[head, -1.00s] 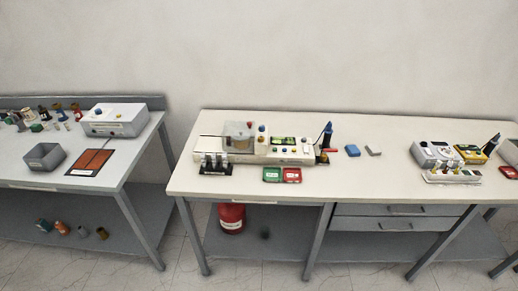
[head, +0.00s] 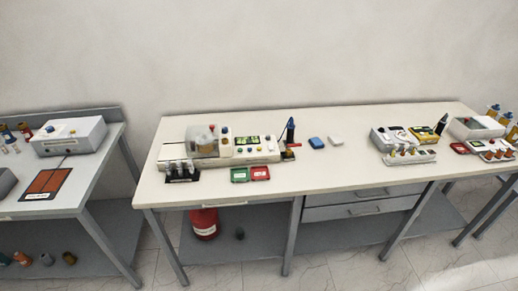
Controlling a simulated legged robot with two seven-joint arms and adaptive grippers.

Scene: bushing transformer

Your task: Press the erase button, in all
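No erase button can be made out by its label; print on the devices is too small to read. The middle table (head: 340,178) bears a long cream device (head: 279,156) with a clear domed cover (head: 203,138) on its left and a panel with a small display (head: 247,140) and several small coloured buttons. Farther right on the same table stands a grey device (head: 391,138) with a yellow unit (head: 424,133) beside it. Neither of my grippers is in the head view.
A green tray (head: 240,174) and a red tray (head: 260,172) lie before the cream device. A blue block (head: 317,142) and a white block (head: 336,140) lie right of it. A left table (head: 95,185) holds a white box (head: 70,137). A red cylinder (head: 203,223) stands on the lower shelf.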

